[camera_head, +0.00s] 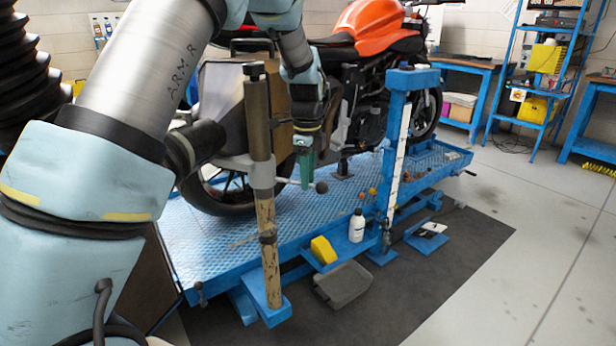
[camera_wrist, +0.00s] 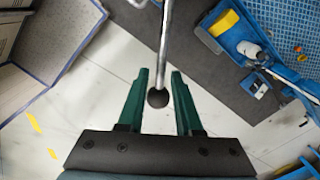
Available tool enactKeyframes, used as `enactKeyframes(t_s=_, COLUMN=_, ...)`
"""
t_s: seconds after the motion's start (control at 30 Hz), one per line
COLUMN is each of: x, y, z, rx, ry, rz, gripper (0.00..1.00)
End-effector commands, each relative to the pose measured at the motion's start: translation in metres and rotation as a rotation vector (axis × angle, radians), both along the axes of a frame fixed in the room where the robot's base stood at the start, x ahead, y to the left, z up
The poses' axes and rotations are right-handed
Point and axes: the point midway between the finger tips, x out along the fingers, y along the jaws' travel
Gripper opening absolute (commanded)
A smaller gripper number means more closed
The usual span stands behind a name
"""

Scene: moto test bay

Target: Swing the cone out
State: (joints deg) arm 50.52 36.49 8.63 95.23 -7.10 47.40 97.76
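A thin metal rod (camera_wrist: 164,45) with a black ball knob (camera_wrist: 158,97) comes down between the green fingers of my gripper (camera_wrist: 158,85) in the wrist view. The fingers stand apart with a gap on each side of the knob. In the head view the knob (camera_head: 321,187) sits just below and right of my gripper (camera_head: 305,182). The rod runs left to a collar on an upright post (camera_head: 266,215). A dark, blunt, roughly cone-shaped part (camera_head: 195,147) shows left of the post by the rear of the motorcycle; I cannot tell if it is the cone.
An orange motorcycle (camera_head: 375,25) stands on a blue lift platform (camera_head: 320,215). A white bottle (camera_head: 356,226) and a yellow block (camera_head: 323,250) are at its near edge. A blue column (camera_head: 395,150) stands to the right. The floor farther right is open.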

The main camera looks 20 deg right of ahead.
Motion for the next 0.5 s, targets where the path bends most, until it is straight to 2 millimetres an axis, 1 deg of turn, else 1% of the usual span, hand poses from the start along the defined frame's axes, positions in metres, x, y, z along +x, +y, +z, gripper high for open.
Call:
enactKeyframes(t_s=0.03, x=0.0, y=0.0, z=0.0002, rx=0.0, ry=0.0, rz=0.0, gripper=0.27)
enactKeyframes(t_s=0.27, x=-0.0001, y=0.0001, z=0.0002, rx=0.0, ry=0.0, rz=0.0, gripper=0.01)
enactKeyframes(t_s=0.3, x=0.0, y=0.0001, z=0.0002, rx=0.0, ry=0.0, rz=0.0, gripper=0.0)
enactKeyframes(t_s=0.5, x=-0.0002, y=0.0004, z=0.0002, rx=0.001, ry=0.001, rz=0.0, gripper=0.0)
